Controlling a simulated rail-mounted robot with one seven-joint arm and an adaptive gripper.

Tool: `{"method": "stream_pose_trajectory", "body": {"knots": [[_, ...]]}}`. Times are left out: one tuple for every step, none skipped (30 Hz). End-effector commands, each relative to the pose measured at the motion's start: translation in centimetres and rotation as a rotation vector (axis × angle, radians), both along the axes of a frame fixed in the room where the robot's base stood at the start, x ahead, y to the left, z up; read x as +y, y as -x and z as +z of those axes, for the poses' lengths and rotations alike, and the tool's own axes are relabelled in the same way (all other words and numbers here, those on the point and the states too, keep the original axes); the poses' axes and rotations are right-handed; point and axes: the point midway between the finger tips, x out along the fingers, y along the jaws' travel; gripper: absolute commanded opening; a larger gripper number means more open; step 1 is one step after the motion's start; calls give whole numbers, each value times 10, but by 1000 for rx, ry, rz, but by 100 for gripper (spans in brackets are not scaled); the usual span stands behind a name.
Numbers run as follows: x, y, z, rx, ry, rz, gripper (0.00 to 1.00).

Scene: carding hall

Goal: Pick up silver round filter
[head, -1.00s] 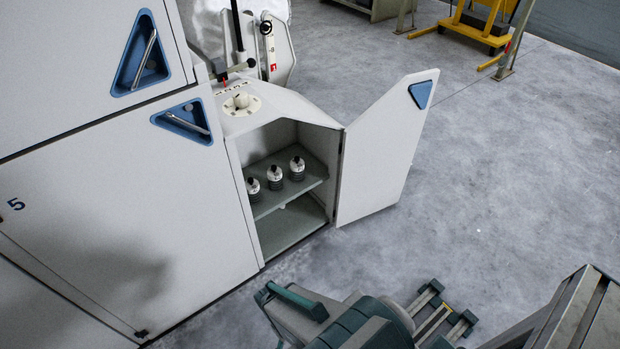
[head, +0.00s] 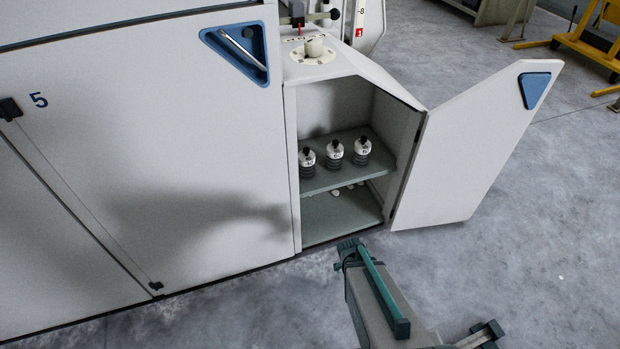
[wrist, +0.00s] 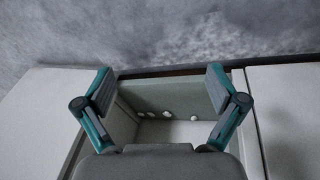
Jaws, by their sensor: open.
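Several small pale round pieces (head: 349,188) lie on the floor of the open cabinet, below its shelf. They also show as whitish ovals in the wrist view (wrist: 166,114). They are too small to tell which one is the silver round filter. My gripper (wrist: 162,82) is open and empty in the wrist view, with its teal and grey fingers spread to either side of the cabinet opening. The pale pieces appear between the fingers, apart from them. In the head view, part of my arm shows at the bottom, in front of the cabinet.
Three white-topped bottles with dark caps (head: 334,153) stand on the cabinet's upper shelf (head: 349,178). The cabinet door (head: 470,150) stands open to the right. A large white machine panel (head: 150,150) marked 5 fills the left.

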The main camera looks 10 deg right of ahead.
Motion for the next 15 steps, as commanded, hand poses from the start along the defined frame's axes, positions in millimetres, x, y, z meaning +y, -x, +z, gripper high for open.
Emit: {"method": "stream_pose_trajectory", "body": {"knots": [[-11,-33,-18,-103,23,3,95],[-16,-51,-17,-170,35,7,95],[-23,-76,-14,-259,50,15,95],[-27,-95,-10,-333,60,23,95],[-31,-114,-5,-407,68,32,95],[-34,-137,5,-504,74,48,95],[-36,-153,14,-575,77,62,95],[-36,-168,23,-646,77,79,95],[-35,-186,36,-736,72,102,95],[-34,-199,47,-804,67,121,95],[-31,-210,57,-869,58,143,95],[-26,-222,72,-952,42,174,95],[-21,-231,83,-1014,27,199,95],[-16,-238,94,-1071,9,225,95],[-8,-245,108,-1142,-18,260,95]]}}
